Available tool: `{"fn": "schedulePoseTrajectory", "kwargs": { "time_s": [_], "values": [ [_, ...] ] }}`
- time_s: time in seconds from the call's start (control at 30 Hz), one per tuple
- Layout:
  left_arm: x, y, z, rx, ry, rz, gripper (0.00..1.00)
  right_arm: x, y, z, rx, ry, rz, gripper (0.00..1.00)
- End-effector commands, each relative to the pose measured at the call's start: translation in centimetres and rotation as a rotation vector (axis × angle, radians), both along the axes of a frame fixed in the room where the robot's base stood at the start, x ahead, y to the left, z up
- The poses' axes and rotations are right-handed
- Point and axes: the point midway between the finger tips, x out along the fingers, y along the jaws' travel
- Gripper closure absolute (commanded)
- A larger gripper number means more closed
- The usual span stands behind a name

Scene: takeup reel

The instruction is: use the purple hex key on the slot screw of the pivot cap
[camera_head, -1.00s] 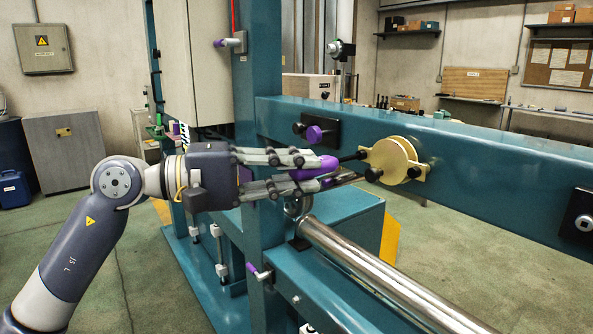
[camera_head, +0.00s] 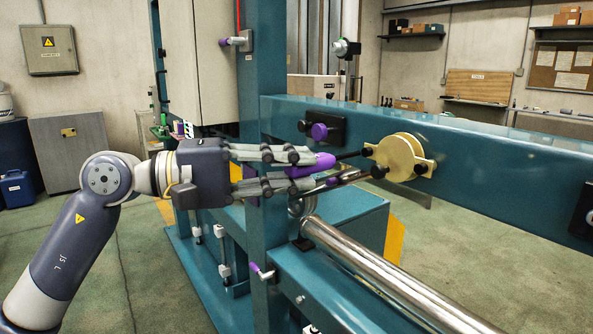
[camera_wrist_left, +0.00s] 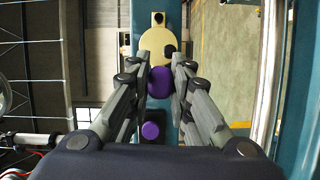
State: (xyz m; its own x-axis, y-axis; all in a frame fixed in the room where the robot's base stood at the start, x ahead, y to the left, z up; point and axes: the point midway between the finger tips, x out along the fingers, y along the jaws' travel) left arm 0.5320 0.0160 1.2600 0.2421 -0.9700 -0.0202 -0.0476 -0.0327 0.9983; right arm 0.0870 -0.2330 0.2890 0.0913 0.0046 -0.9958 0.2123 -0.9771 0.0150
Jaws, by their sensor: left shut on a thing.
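The pivot cap (camera_head: 400,157) is a round brass disc with small side tabs and black screw heads, mounted on the teal beam. My left gripper (camera_head: 309,167) is shut on the purple handle of the hex key (camera_head: 322,162), to the left of the cap. The key's dark shaft points right toward the black screw head (camera_head: 367,150) at the cap's left edge. I cannot tell whether the tip touches it. In the left wrist view the purple handle (camera_wrist_left: 161,84) sits between the fingers and hides part of the cap (camera_wrist_left: 157,45). My right gripper is not in view.
The teal beam (camera_head: 480,155) runs across behind the cap. A black plate with a purple knob (camera_head: 319,131) is on it above my fingers. Below are shiny metal rollers (camera_head: 385,275). A teal post (camera_head: 262,80) stands behind my gripper.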

Motion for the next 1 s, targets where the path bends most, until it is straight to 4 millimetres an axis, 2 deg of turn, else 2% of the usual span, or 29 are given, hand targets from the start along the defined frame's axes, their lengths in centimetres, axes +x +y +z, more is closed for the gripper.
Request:
{"fn": "schedulePoseTrajectory", "kwargs": {
  "time_s": [0.57, 0.87, 1.0],
  "values": [
    [-0.4, 0.5, -0.2, -0.001, -0.001, 0.0, 1.0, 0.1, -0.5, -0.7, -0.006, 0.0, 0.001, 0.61],
    [-1.9, 2.6, -0.4, -0.001, -0.003, 0.002, 1.0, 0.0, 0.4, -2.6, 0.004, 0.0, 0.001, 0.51],
    [-2.7, 3.7, -0.4, -0.002, -0.002, 0.001, 1.0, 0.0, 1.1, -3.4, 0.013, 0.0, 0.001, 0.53]
  ]
}}
